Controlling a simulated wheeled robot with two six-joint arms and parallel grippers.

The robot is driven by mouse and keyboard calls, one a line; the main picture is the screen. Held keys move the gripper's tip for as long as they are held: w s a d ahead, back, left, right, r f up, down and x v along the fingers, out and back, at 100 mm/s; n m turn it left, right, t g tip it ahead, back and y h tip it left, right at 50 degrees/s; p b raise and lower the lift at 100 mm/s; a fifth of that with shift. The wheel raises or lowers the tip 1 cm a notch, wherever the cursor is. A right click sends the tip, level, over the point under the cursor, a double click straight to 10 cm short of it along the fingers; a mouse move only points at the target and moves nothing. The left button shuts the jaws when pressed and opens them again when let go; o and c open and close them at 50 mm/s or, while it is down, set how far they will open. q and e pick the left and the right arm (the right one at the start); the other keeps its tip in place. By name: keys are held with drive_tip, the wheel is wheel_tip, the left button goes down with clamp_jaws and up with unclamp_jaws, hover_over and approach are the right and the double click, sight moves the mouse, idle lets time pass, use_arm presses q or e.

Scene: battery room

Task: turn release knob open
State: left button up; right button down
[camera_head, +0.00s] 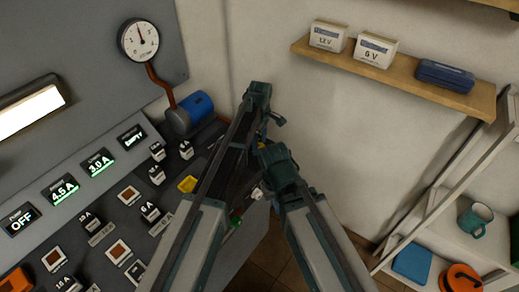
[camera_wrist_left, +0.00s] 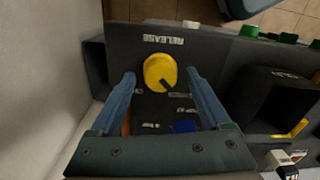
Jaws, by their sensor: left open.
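The release knob (camera_wrist_left: 160,68) is a round yellow knob on a dark panel, in the upper middle of the left wrist view. A dark pointer mark on it points to the lower right of that view. The RELEASE label (camera_wrist_left: 163,39) is beside it, upside down. My left gripper (camera_wrist_left: 160,76) is open, with its blue fingers on either side of the knob; I cannot tell if they touch it. In the head view my arms hide most of that spot. My right arm (camera_head: 298,195) shows there, but its gripper cannot be made out.
A grey console with switches and displays (camera_head: 63,190) fills the left. A pressure gauge (camera_head: 139,40) and blue cylinder (camera_head: 197,104) stand behind it. A wooden shelf (camera_head: 400,78) holds boxes. A white rack (camera_head: 450,235) is at right. A dark box-like housing (camera_wrist_left: 268,103) lies beside the knob.

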use_arm(q)
drive_tip(key=shift+f, duration=0.1)
clamp_jaws()
idle(0.4)
drive_tip(key=shift+m, duration=0.3)
drive_tip(key=m, duration=0.3)
drive_tip(key=shift+m, duration=0.4)
drive_tip(key=m, duration=0.9)
drive_tip(key=shift+s, duration=0.1)
drive_tip(key=shift+m+t, duration=0.3)
drive_tip(key=shift+m, duration=1.9)
